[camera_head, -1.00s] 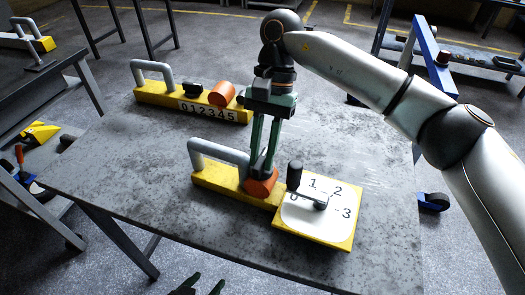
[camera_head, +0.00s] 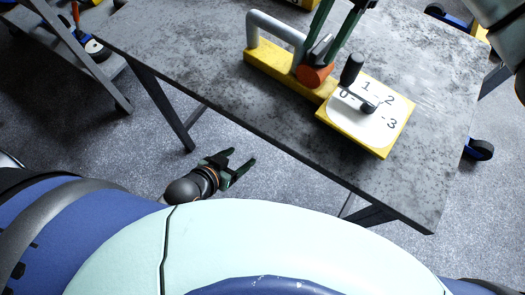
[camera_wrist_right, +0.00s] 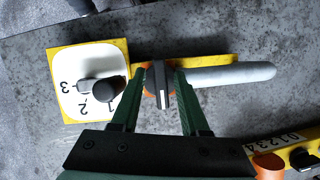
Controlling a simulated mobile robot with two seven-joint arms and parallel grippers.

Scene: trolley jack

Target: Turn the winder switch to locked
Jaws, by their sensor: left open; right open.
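The yellow winder unit (camera_head: 268,69) lies on the grey table, with a grey bar handle (camera_head: 274,27) and an orange knob (camera_head: 314,77). In the right wrist view, a dark grey grip with a white line (camera_wrist_right: 160,84) stands across the knob, roughly in line with the fingers. I take this knob for the winder switch; no locked mark is readable. My right gripper (camera_wrist_right: 158,73) is open, its fingertips on either side of the grip; contact is unclear. My left gripper (camera_head: 243,163) is open and empty, low in front of the table over the floor.
Beside the knob is a white dial plate (camera_head: 365,120) numbered 0 to 3, with a black crank (camera_head: 352,70) close to the right fingers. A second yellow unit with a number strip (camera_wrist_right: 282,139) lies nearby. The table's (camera_head: 190,45) left part is clear.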

